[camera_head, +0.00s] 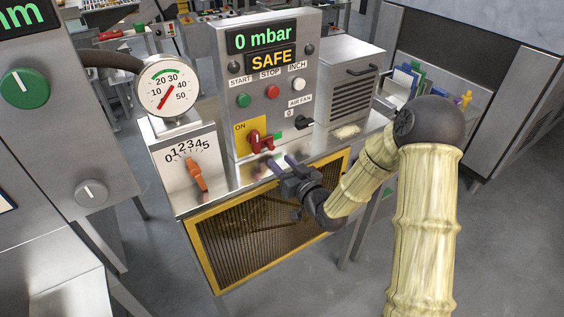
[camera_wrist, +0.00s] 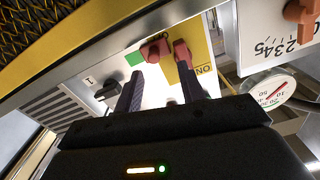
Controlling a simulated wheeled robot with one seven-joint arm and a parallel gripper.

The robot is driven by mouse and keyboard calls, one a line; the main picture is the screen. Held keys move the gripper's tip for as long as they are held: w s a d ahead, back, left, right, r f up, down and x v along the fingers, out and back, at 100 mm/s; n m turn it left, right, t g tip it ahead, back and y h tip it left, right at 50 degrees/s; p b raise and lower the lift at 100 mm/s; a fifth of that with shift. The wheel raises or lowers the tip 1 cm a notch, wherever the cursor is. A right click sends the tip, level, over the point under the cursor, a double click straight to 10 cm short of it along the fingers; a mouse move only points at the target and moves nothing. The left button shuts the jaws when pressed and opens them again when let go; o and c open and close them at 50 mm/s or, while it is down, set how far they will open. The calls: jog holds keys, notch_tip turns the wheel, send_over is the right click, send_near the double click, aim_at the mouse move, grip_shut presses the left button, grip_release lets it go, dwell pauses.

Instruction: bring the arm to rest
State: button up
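My gripper (camera_head: 280,165) is in front of the panel, just below and right of the red rotary switch (camera_head: 262,143) on its yellow ON plate (camera_head: 243,131). In the wrist view, my gripper (camera_wrist: 160,72) shows two dark fingers spread apart with nothing between them. The red switch (camera_wrist: 153,48) lies just past the fingertips there, and its handle reaches over the yellow plate (camera_wrist: 201,50). One fingertip looks close to the handle end; I cannot tell if they touch. My arm bends down from the right, with the forearm over the front of the machine.
The panel reads 0 mbar and SAFE (camera_head: 272,57). A black air fan knob (camera_head: 304,122) is right of the switch. An orange lever (camera_head: 197,175) and a pressure gauge (camera_head: 167,88) are left. A yellow-framed mesh (camera_head: 262,235) is below. Open floor (camera_head: 500,240) lies right.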

jog(key=shift+s+d, duration=0.2)
jog(key=shift+d, duration=0.35)
jog(key=shift+d, duration=0.1)
jog(key=s+d+f+m+g+h, duration=0.1)
jog(key=s+d+f+g+h, duration=0.2)
jog(key=s+d+g+h, duration=0.6)
jog(key=s+d+r+m+g, duration=0.1)
jog(key=s+d+m, duration=0.1)
jog(key=s+d, duration=0.2)
jog(key=s+d+m+g+h, duration=0.1)
jog(key=s+d, duration=0.3)
jog(key=s, duration=0.6)
jog(key=shift+d+r+m+g+h, duration=0.3)
jog(key=shift+r+m+g, duration=0.1)
jog(key=shift+m+g, duration=0.1)
